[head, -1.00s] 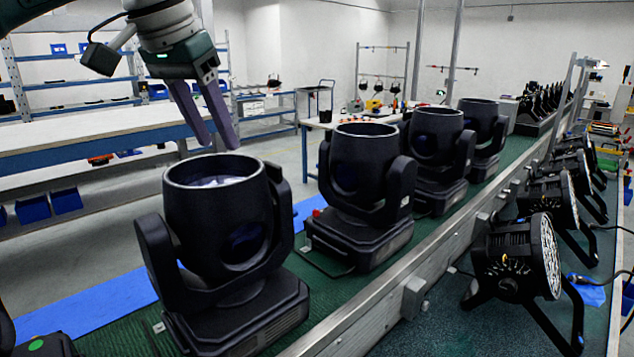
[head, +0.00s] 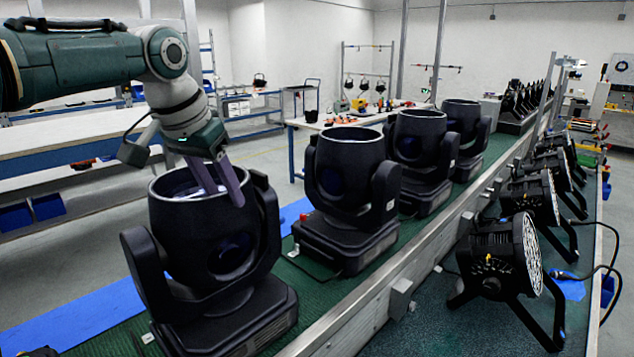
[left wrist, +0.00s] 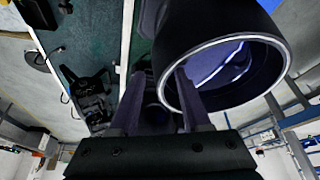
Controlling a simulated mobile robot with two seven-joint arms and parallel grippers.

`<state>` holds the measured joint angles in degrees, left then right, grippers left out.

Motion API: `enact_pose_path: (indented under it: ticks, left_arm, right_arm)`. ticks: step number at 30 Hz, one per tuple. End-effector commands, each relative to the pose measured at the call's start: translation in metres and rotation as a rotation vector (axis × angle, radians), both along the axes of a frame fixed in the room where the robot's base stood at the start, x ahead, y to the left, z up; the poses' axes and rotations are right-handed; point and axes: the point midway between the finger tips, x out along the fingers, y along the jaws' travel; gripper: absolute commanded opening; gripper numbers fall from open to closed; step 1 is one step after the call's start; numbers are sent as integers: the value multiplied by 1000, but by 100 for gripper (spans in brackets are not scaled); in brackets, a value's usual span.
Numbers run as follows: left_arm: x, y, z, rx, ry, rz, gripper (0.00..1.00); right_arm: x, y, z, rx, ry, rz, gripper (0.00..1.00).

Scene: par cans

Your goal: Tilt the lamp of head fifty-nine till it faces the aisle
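The nearest black moving-head lamp (head: 185,235) stands on a green belt with its round open mouth facing up. It shows large in the left wrist view (left wrist: 185,25). No number is readable on any lamp, so I cannot tell which is fifty-nine. My left gripper (head: 225,196) points down at the right part of this lamp's rim. In the left wrist view my left gripper's fingers (left wrist: 161,78) are apart, one over the mouth and one outside the rim. The rim lies between them; I cannot tell whether they touch it. My right gripper is not in view.
Similar upright lamps (head: 345,165) stand in a row behind, the closest just right of the nearest lamp. A metal rail (head: 400,275) runs along the belt's right side. Several par cans (head: 495,265) with cables stand beyond it. A long bench (head: 70,137) is at left.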

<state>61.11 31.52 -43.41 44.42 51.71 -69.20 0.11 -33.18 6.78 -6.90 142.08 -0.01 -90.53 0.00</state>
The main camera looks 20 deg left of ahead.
Motion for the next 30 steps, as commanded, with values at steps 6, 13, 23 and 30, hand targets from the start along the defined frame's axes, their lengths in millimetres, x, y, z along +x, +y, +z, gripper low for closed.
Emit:
enact_pose_path:
  ticks: [6, 13, 23, 30]
  left_arm:
    - [0, 0, 0, 0, 0, 1, 23]
    - [0, 0, 0, -1, 1, 1, 0]
    - [0, -1, 0, -2, 1, 0, 0]
    - [0, -1, 0, -4, 1, 1, 0]
  right_arm:
    - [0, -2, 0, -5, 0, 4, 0]
    - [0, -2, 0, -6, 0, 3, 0]
    - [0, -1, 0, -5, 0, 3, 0]
    - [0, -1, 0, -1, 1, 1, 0]
